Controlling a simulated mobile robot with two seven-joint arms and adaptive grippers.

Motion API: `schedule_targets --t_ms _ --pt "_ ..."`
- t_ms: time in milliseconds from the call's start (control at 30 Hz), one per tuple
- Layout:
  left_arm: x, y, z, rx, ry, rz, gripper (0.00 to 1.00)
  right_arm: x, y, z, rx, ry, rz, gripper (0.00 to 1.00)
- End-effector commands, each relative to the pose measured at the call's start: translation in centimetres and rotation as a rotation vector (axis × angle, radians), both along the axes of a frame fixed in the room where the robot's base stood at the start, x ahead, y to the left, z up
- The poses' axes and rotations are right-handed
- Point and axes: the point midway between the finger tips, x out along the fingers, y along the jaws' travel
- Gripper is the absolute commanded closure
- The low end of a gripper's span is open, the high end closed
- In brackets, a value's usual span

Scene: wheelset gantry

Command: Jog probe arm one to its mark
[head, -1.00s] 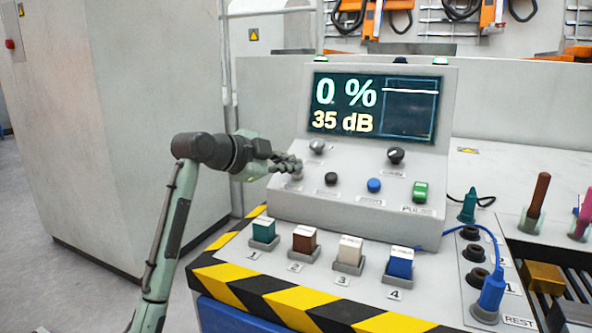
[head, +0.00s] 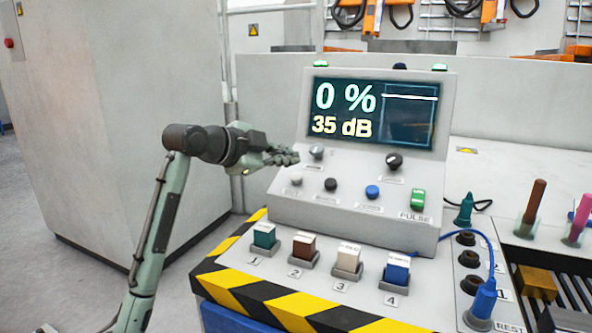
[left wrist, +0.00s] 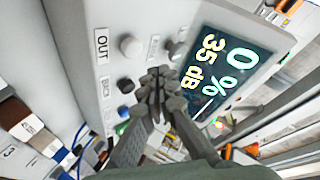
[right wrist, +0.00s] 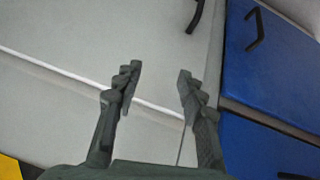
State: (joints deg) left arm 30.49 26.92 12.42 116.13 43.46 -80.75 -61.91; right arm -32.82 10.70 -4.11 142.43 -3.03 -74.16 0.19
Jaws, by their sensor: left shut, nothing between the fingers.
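The grey console (head: 290,205) has a screen (head: 372,110) reading "0 %" and "35 dB". My left gripper (head: 292,157) is shut and empty in front of the panel's left side, close to the upper grey knob (head: 316,152); I cannot tell whether it touches. Below are a pale button (head: 296,179), a black button (head: 330,184), a blue button (head: 372,191) and a green PULSE button (head: 417,198). The left wrist view shows the shut fingers (left wrist: 163,85) beside the pale button (left wrist: 131,47), marked OUT. My right gripper (right wrist: 158,76) is open and empty. No probe arm is identifiable.
Numbered coloured blocks (head: 347,257) stand in holders on the striped-edge desk. A blue plug (head: 485,298) with a cable and dark sockets (head: 470,258) are at right. A tall grey cabinet (head: 130,120) stands at left. The right wrist view shows blue drawers (right wrist: 270,70).

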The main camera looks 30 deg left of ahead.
Motion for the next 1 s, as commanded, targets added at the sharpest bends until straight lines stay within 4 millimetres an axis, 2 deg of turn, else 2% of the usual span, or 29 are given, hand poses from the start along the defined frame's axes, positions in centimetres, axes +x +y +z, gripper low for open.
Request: schedule_targets --t_ms 33,267,1000 --pt "-0.3 0.0 1.0 0.003 0.000 0.000 1.00 0.0 0.0 0.9 0.000 0.000 0.000 0.60" --pt "-1.1 -0.1 2.7 0.002 0.000 -0.001 1.00 0.0 0.0 2.4 0.000 0.000 0.000 0.60" --pt "-1.2 -0.1 2.6 0.000 0.000 -0.001 1.00 0.0 0.0 2.3 0.000 0.000 0.000 0.60"
